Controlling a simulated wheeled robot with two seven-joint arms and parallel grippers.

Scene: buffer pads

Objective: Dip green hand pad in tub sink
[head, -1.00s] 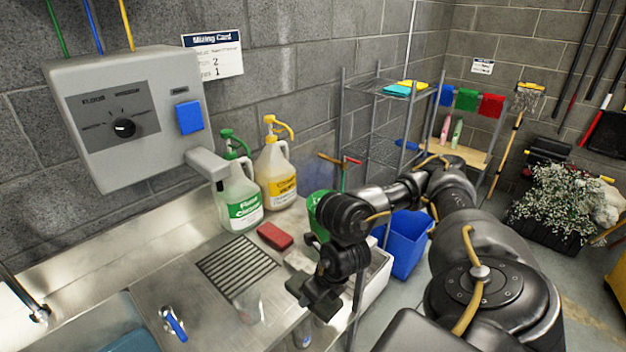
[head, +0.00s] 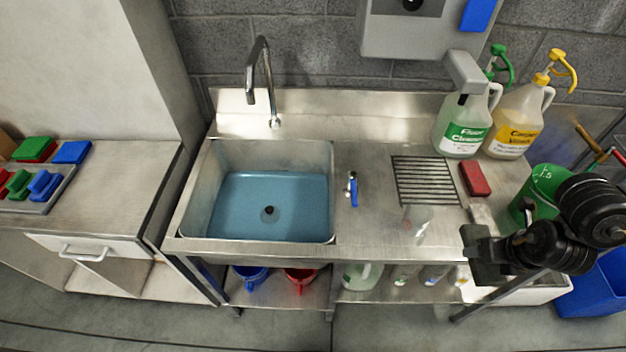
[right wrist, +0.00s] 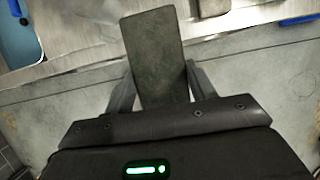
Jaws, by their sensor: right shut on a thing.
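The tub sink (head: 200,190) is set in the steel counter left of centre in the head view, with blue liquid (head: 245,205) and a dark drain spot in it. My right gripper (head: 478,255) is at the counter's front right edge, well right of the sink. In the right wrist view my right gripper (right wrist: 158,88) is shut on a flat, dull grey-green pad (right wrist: 155,50). The pad sticks out beyond the fingers. I cannot make out the pad in the head view. My left gripper is not in view.
A faucet (head: 262,80) rises behind the sink. A blue-handled tap (head: 352,190), a drain grate (head: 425,180), a red block (head: 474,178), a clear vessel (head: 416,222) and two jugs (head: 463,125) stand right of it. Coloured pads (head: 35,148) lie on the left counter.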

